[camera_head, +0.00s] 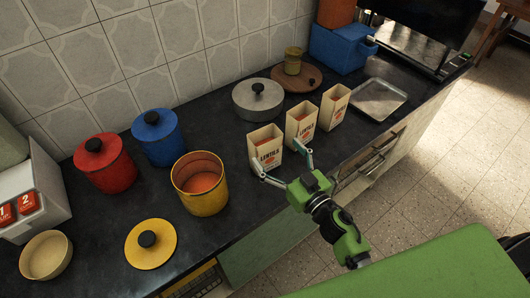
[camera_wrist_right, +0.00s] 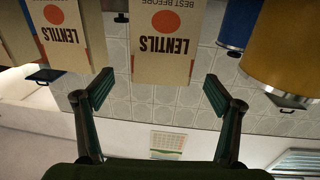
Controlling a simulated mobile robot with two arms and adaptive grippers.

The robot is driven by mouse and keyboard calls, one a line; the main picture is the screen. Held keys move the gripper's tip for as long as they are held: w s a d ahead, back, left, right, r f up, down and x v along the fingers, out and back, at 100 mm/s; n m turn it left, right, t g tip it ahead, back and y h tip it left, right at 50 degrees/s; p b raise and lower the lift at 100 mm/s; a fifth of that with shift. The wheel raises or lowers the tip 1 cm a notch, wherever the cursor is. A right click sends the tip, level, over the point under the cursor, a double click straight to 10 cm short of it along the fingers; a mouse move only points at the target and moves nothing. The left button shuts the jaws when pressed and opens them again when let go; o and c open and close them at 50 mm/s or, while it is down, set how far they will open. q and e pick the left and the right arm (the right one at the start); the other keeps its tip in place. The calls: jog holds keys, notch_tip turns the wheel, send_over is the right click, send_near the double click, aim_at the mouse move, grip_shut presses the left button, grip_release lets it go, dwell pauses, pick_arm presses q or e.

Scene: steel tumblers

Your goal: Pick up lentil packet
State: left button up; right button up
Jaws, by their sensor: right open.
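Three cream lentil packets with orange dots stand in a row on the dark counter. The left one (camera_head: 265,148) is closest to my right gripper (camera_head: 284,160); the middle packet (camera_head: 301,125) and the right packet (camera_head: 334,106) stand to its right. My right gripper is open and empty, its two fingers spread at the front of the left packet. In the right wrist view, which is upside down, a lentil packet (camera_wrist_right: 163,40) lies ahead, centred between the spread fingers (camera_wrist_right: 159,90). My left gripper is not in view.
A yellow canister (camera_head: 205,200) stands open left of the packets, near its yellow lid (camera_head: 151,244). A lidded grey pot (camera_head: 258,102) stands behind the packets. Red (camera_head: 105,165) and blue (camera_head: 157,143) canisters stand at the left. A metal tray (camera_head: 378,99) lies to the right.

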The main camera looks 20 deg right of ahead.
aim_at(270, 145)
jog(key=shift+p+x, duration=0.55)
jog(key=shift+x, duration=2.75)
jog(key=shift+s+a+r, duration=0.1)
jog(key=shift+r, duration=0.15)
jog(key=c, duration=2)
jog(key=shift+r, duration=0.5)
notch_tip(270, 145, up, 3)
jog(key=shift+f+p, duration=0.2)
jog(key=shift+p, duration=0.75)
jog(key=s+a+r, duration=0.1)
jog(key=s+r, duration=0.2)
jog(key=s, duration=0.1)
jog(key=s+a+r, duration=0.1)
jog(key=s+r, duration=0.2)
jog(key=s, duration=0.2)
jog(key=s+a+r, duration=0.2)
jog(key=s+r, duration=0.1)
jog(key=s, duration=0.1)
jog(key=shift+s+a+r, duration=0.1)
jog(key=shift+s+r, duration=0.1)
